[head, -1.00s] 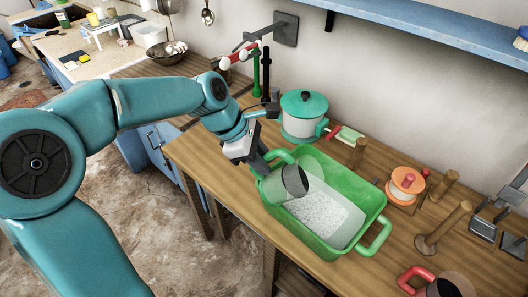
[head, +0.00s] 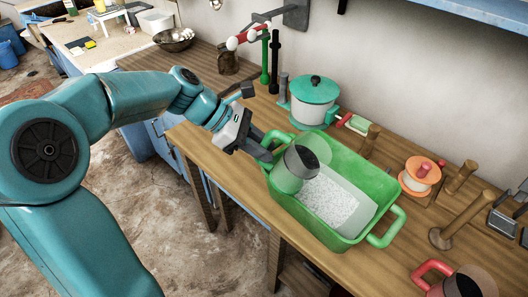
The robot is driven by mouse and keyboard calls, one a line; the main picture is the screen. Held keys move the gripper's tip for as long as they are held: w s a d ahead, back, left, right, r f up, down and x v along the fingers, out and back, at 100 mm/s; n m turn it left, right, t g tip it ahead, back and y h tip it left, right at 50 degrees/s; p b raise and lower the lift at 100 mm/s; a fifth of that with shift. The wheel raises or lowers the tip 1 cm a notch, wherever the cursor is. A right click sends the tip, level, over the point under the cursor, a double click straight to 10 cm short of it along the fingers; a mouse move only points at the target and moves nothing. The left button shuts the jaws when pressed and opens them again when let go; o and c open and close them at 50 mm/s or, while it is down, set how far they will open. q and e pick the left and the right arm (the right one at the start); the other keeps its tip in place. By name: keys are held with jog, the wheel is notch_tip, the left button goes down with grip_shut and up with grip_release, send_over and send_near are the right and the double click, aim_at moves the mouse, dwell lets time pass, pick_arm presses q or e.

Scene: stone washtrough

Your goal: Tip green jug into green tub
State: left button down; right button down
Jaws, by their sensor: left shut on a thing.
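The green tub (head: 376,185) stands on the wooden bench, with white granules (head: 328,200) on its floor. The green jug (head: 290,172), greyish green with a dark mouth, is tilted over the tub's left end. Its mouth faces up and to the right, and I see no granules in the visible part. My left gripper (head: 266,149) is shut on the jug at its upper left side; the grip itself is partly hidden. I see no stream falling from the jug. My right gripper is not in view.
A white pot with a green lid (head: 314,90) stands behind the tub. An orange-and-white spool (head: 420,174) and wooden pegs (head: 455,222) stand to the right. A red-handled mug (head: 462,285) is at the lower right.

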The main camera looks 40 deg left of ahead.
pick_arm(q)
jog(key=p, duration=0.9)
jog(key=shift+a+r, duration=0.1)
jog(key=shift+r, duration=0.3)
jog(key=shift+f, duration=0.25)
jog(key=shift+s+f, duration=0.1)
jog(key=shift+f, duration=0.2)
notch_tip(320, 180, down, 4)
jog(key=h+b, duration=0.1)
jog(key=b, duration=0.2)
jog(key=t+h+b, duration=0.1)
jog(key=b, duration=0.3)
jog(key=shift+r+h, duration=0.2)
jog(key=shift+h, duration=0.2)
jog(key=shift+d+f+t+h+b, duration=0.25)
jog(key=shift+t+h+b, duration=0.2)
jog(key=shift+b, duration=0.3)
jog(key=shift+r, duration=0.1)
